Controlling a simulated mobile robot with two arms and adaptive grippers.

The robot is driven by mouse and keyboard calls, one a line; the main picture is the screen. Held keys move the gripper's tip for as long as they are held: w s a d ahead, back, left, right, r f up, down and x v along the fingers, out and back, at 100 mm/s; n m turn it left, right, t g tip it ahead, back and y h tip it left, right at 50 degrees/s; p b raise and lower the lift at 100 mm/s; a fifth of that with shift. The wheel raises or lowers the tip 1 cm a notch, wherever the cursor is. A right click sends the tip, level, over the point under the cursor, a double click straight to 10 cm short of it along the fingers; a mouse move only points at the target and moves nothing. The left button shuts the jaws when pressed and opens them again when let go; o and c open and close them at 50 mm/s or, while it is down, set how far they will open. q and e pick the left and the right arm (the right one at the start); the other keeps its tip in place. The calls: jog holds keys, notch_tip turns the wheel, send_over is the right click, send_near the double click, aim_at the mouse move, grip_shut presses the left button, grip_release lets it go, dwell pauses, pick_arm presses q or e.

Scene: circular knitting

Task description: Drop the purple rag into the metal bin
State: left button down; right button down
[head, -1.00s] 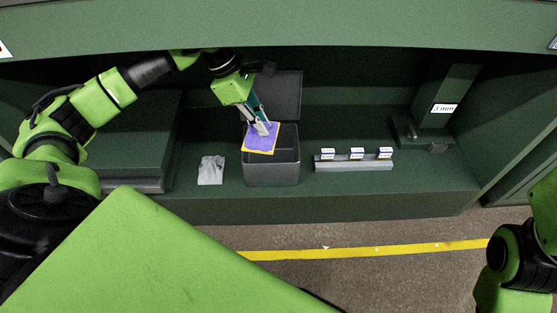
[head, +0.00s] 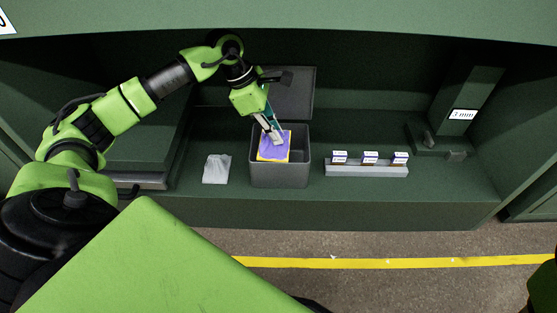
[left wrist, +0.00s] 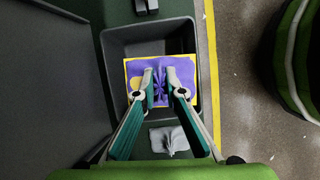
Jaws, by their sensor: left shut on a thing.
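The purple rag (head: 270,150), with yellow showing along its edges, is pinched in my left gripper (head: 276,137). It is over or within the opening of the grey metal bin (head: 280,177), whose lid stands open behind. I cannot tell its exact height. In the left wrist view the rag (left wrist: 186,73) is bunched between the two fingertips (left wrist: 160,88), inside the outline of the bin (left wrist: 118,48). A yellow patch shows at its left. My right gripper is out of view.
A crumpled grey-white rag (head: 217,168) lies on the green shelf left of the bin. A rail with small labelled blocks (head: 367,170) is to the right, and a green stand (head: 468,105) labelled 3 mm is farther right. Floor with a yellow line lies in front.

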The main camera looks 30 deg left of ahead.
pick_arm(q)
jog(key=c, duration=2)
grip_release()
jog(key=shift+r, duration=0.1)
jog(key=v, duration=0.7)
jog(key=shift+a+r, duration=0.1)
jog(key=shift+r, duration=0.05)
